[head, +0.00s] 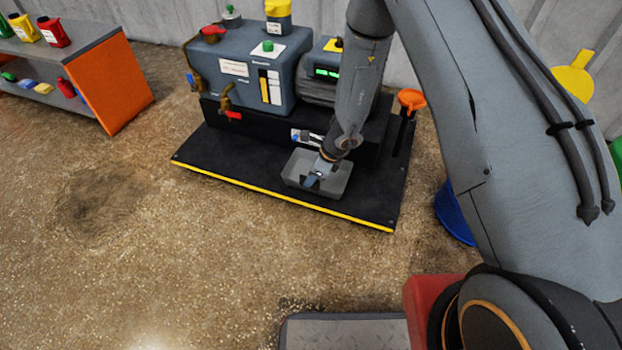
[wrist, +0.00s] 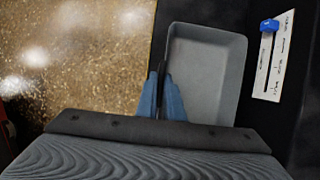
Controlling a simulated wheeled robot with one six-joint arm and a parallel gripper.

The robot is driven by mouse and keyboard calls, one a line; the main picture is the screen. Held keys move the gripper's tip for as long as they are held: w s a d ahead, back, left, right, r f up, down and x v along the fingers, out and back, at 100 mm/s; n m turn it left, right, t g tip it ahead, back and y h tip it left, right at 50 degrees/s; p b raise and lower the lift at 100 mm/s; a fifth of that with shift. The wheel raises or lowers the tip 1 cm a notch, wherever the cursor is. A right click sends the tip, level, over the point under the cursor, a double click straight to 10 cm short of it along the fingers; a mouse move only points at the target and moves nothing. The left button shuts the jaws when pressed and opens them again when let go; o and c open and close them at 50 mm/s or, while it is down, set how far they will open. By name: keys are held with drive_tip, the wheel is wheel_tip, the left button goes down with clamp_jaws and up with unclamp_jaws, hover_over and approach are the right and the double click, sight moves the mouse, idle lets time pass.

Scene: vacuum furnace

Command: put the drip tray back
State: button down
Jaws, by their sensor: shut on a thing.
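The grey rectangular drip tray (head: 300,172) rests on or just above the black base plate, in front of the pump unit; I cannot tell if it touches. In the wrist view the tray (wrist: 205,70) is empty inside. My gripper (head: 313,180) comes down from above at the tray's near side. In the wrist view my gripper (wrist: 162,95) has its blue fingers shut on the tray's left wall. The lower end of the tray is hidden behind my wrist.
The pump unit (head: 245,65) stands behind the tray on the black base plate (head: 250,172), which has a yellow front edge. An orange funnel (head: 411,100) stands at the right. A shelf (head: 112,80) is at far left.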

drive_tip(key=c, duration=1.9)
unclamp_jaws()
drive_tip(key=shift+f, duration=0.1)
drive_tip(key=p+v, duration=0.6)
drive_tip(key=v, duration=0.6)
drive_tip(key=s+a+r+n+g, duration=0.1)
drive_tip(key=s+a+r+n, duration=0.3)
drive_tip(key=r, duration=0.3)
drive_tip(key=s+a+r+n, duration=0.3)
drive_tip(key=s+r+n, duration=0.15)
drive_tip(key=r, duration=0.25)
drive_tip(key=s+a+r+n+g, duration=0.1)
drive_tip(key=s+a+r+n, duration=0.35)
drive_tip(key=r, duration=0.25)
drive_tip(key=s+d+r+n+h, duration=0.1)
drive_tip(key=s+d+r+n, duration=0.2)
drive_tip(key=s+r+n, duration=0.3)
drive_tip(key=s+d+r+n+h, duration=0.1)
drive_tip(key=s+d+r+n, duration=0.2)
drive_tip(key=s+r+n, duration=0.3)
drive_tip(key=s+n, duration=0.3)
drive_tip(key=s, duration=0.3)
drive_tip(key=shift+d+r+h, duration=0.2)
drive_tip(key=shift+d+h, duration=0.05)
drive_tip(key=shift+h, duration=0.05)
